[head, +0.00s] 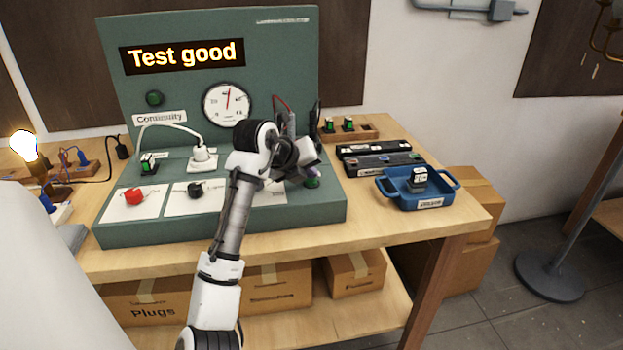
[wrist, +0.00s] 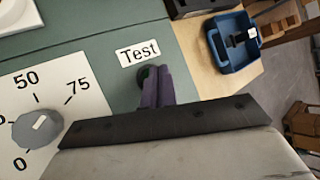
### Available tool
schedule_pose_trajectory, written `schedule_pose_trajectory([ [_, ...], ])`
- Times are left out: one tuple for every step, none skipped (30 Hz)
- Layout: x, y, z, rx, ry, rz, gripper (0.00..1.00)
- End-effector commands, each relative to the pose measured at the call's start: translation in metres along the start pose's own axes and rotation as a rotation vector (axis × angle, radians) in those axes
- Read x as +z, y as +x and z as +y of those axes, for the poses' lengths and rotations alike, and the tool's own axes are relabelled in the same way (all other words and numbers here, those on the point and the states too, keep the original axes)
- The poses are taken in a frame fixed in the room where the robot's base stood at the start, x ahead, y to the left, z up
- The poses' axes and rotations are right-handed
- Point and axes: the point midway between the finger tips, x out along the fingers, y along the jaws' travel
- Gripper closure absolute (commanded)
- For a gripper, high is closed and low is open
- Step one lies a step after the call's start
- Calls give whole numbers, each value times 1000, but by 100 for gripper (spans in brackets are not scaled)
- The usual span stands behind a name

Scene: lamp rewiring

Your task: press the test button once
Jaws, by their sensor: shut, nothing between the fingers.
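The green test button (head: 312,183) sits at the right end of the sloped panel of the green test bench. In the wrist view the button (wrist: 143,72) is mostly hidden behind my fingertips, just below the "Test" label (wrist: 139,52). My gripper (wrist: 153,80) is shut and empty, with its fingertips over the button. My gripper (head: 309,174) is also at the button in the head view. I cannot tell whether the tips touch it. The display (head: 183,56) is lit and reads "Test good".
A grey dial knob (wrist: 38,129) on a numbered white plate is left of my gripper. A red knob (head: 134,197) and a black knob (head: 195,190) are further left. A blue tray (head: 437,200) holding a small part stands to the right. A lit bulb (head: 23,146) is at the far left.

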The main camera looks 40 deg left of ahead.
Motion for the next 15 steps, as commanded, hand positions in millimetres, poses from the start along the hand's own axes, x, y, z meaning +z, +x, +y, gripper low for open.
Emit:
schedule_pose_trajectory([
  [0,0,0,0,0,1,100],
  [0,0,0,0,0,1,100],
  [0,0,0,0,0,1,100],
  [0,0,0,0,0,1,100],
  [0,0,0,0,0,1,100],
  [1,-1,-1,0,0,1,100],
  [1,-2,-2,0,0,1,100],
  [2,-3,-2,1,0,2,100],
  [3,-4,-4,1,0,2,100],
  [4,-5,-4,1,0,2,100],
  [5,-6,-5,1,1,2,100],
  [6,-8,-7,1,1,2,100],
  [7,-9,-7,0,1,2,100],
  [8,-10,-8,0,1,1,100],
  [8,-11,-9,0,0,1,100],
])
